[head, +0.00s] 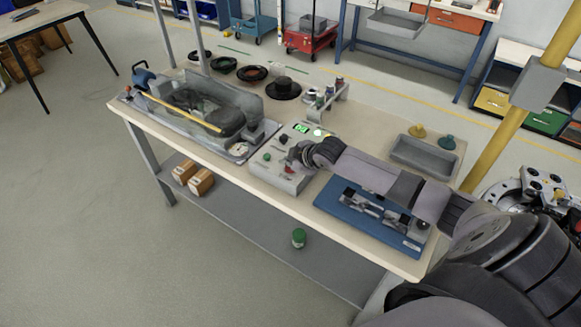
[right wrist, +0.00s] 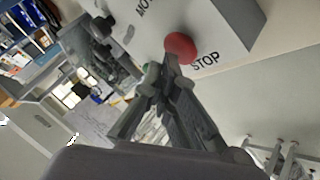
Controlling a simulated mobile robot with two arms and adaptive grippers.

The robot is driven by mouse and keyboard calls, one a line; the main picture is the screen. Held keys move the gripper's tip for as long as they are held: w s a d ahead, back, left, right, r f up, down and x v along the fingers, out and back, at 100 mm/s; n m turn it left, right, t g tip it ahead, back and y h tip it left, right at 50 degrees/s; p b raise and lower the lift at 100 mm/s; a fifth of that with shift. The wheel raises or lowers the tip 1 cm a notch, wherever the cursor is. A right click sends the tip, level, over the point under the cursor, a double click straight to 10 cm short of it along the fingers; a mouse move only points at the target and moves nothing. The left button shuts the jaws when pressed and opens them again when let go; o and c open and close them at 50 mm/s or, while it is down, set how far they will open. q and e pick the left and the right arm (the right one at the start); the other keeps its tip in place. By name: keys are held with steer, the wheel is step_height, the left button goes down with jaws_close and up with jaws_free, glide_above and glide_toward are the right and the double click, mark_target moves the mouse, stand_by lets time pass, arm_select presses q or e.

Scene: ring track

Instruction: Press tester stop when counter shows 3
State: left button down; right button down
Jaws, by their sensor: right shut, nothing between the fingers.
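The grey control box (head: 272,155) sits near the front edge of the bench. Its counter display (head: 301,128) glows green, but its digits are too small to read. The red stop button (right wrist: 181,48) is beside the word STOP on the box face in the right wrist view; it looks small in the head view (head: 288,169). My right gripper (head: 297,153) is over the box, with its fingers shut and empty. In the right wrist view its fingertips (right wrist: 168,62) overlap the button's lower left edge; I cannot tell whether they touch it. My left gripper is not in view.
A machine with a clear cover and yellow bar (head: 183,113) stands left of the box. A blue fixture plate (head: 345,208) lies under my right arm. A grey tray (head: 425,157) is at the right, and black discs (head: 283,89) lie behind. A yellow post (head: 493,148) rises at right.

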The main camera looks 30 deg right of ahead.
mark_target(289, 169)
steer(key=shift+f, duration=0.55)
stand_by(0.4)
steer(key=shift+r, duration=0.15)
steer(key=shift+r+p, duration=0.9)
steer(key=shift+r, duration=0.1)
step_height(289, 169, up, 5)
steer(key=p, duration=0.5)
